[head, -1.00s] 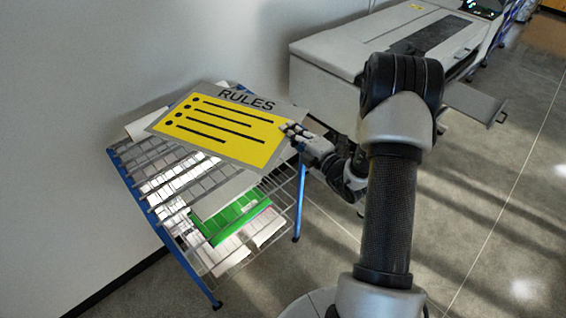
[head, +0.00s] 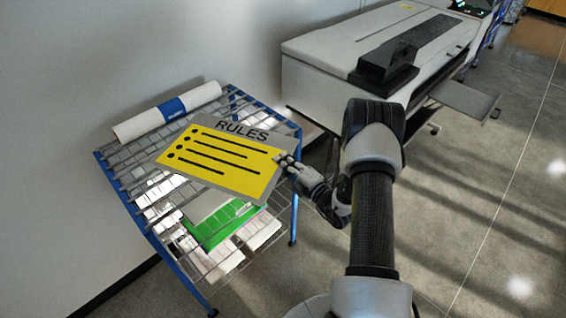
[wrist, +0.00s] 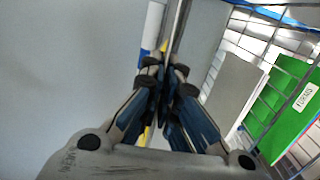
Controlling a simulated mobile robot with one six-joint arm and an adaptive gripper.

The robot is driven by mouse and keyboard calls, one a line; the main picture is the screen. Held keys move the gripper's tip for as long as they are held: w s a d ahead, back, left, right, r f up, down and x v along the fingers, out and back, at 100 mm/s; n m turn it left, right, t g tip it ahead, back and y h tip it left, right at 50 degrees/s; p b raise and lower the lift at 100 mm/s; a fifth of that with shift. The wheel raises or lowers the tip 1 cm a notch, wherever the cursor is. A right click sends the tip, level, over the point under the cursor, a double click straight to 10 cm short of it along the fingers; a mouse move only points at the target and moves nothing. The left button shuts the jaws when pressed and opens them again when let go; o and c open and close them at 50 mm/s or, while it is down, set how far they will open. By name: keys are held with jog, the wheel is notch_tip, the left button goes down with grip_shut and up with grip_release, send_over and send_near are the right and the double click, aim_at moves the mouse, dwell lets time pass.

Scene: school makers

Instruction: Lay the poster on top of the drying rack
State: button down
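The poster (head: 222,163) is a grey sheet with a yellow panel and the word RULES. It shows above the top of the drying rack (head: 130,185), a wire rack with blue side rails. My gripper (head: 285,163) is at the poster's right edge, shut on it. In the wrist view the fingers (wrist: 166,92) are closed on the thin poster (wrist: 178,28), seen edge-on. I cannot tell whether the poster's far side touches the top wires.
A white roll with a blue band (head: 168,110) lies at the back of the rack top. Green and white sheets (head: 225,222) lie on lower shelves. A large grey printer (head: 330,60) stands behind to the right. A wall borders the left.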

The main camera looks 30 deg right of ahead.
jog(key=c, duration=2.3)
grip_release()
jog(key=shift+f, duration=0.15)
jog(key=o, duration=0.5)
